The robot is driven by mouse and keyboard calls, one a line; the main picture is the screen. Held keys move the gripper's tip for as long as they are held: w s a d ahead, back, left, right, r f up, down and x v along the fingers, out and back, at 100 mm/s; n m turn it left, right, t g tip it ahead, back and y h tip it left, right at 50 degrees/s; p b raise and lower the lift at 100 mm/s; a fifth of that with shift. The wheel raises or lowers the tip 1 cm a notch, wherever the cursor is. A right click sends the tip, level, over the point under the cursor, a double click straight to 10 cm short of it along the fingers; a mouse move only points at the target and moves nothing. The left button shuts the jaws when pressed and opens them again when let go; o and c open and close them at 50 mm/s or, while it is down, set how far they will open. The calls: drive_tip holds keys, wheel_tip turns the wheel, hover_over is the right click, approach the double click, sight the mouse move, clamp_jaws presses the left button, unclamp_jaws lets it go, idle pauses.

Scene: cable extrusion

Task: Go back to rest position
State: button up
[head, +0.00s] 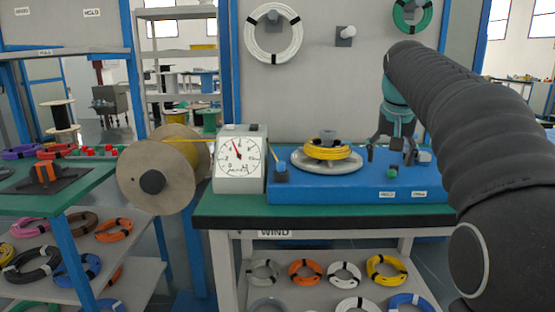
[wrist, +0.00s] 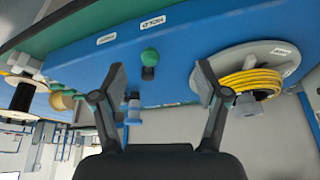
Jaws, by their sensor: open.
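My gripper (head: 390,156) hangs over the right part of the blue winding bench unit (head: 330,192), to the right of the grey turntable (head: 345,165) with its yellow cable coil (head: 327,150). In the wrist view my gripper (wrist: 160,78) has its two fingers wide apart, with nothing held between them. A green knob (wrist: 149,57) on the blue unit shows between the fingers. The turntable and yellow coil (wrist: 252,82) show beside the right finger there. I cannot tell from these views whether a finger touches anything.
A white dial gauge (head: 240,157) and a large cable spool (head: 165,172) stand left of the turntable. Cable rings hang on the back panel, including a white one (head: 273,33) and a green one (head: 412,12). Coils lie on the shelf below.

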drive_tip(key=s+a+f+n, duration=0.1)
drive_tip(key=s+a+f, duration=0.2)
drive_tip(key=s+f, duration=0.3)
drive_tip(key=s+a+f+n+y, duration=0.1)
drive_tip(key=s+a+f, duration=0.2)
drive_tip(key=s+f, duration=0.4)
drive_tip(key=s+a+f+n+t, duration=0.1)
drive_tip(key=s+a+f, duration=0.2)
drive_tip(key=s, duration=1.4)
wheel_tip(320, 180, down, 4)
drive_tip(key=shift+s+a+f+n+y, duration=0.25)
drive_tip(key=shift+s+a+n+y, duration=0.05)
drive_tip(key=shift+s+a+n, duration=0.1)
